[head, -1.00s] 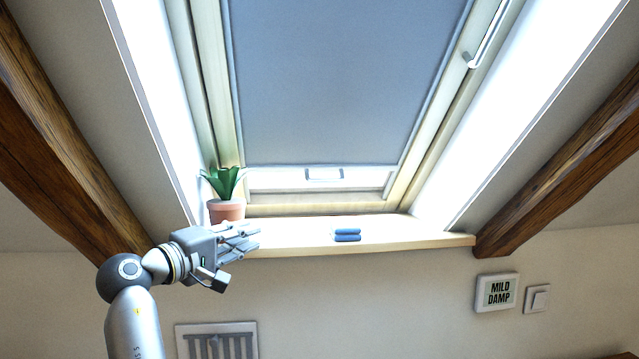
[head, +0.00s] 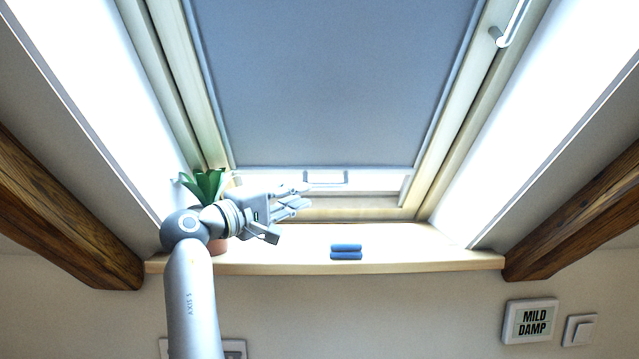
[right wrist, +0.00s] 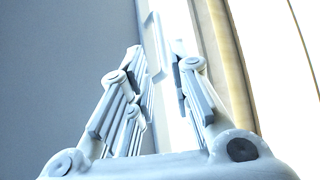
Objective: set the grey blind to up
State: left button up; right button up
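The grey blind (head: 330,85) hangs over nearly the whole skylight, with its lower edge close to the bottom of the frame. A small handle (head: 325,178) sits at that lower edge. My right gripper (head: 304,199) is in front of the window, just below and left of the handle, with no contact visible. In the right wrist view, the gripper (right wrist: 160,52) is open and empty. The handle (right wrist: 154,45) shows in line with the gap between its fingers, and the blind (right wrist: 75,60) fills the left side. My left gripper is not in view.
A potted plant (head: 205,185) stands on the sill (head: 420,260), partly hidden behind my right arm. Folded blue cloths (head: 346,252) lie mid-sill. Wooden beams flank the window.

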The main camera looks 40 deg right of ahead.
aim_at(321, 187)
jog(key=d, duration=0.2)
jog(key=d+p, duration=0.1)
jog(key=d, duration=0.3)
jog(key=shift+w+d+r+p, duration=0.15)
jog(key=shift+w+r+p, duration=0.05)
jog(key=shift+r+p, duration=0.15)
jog(key=shift+d, duration=0.3)
grip_shut()
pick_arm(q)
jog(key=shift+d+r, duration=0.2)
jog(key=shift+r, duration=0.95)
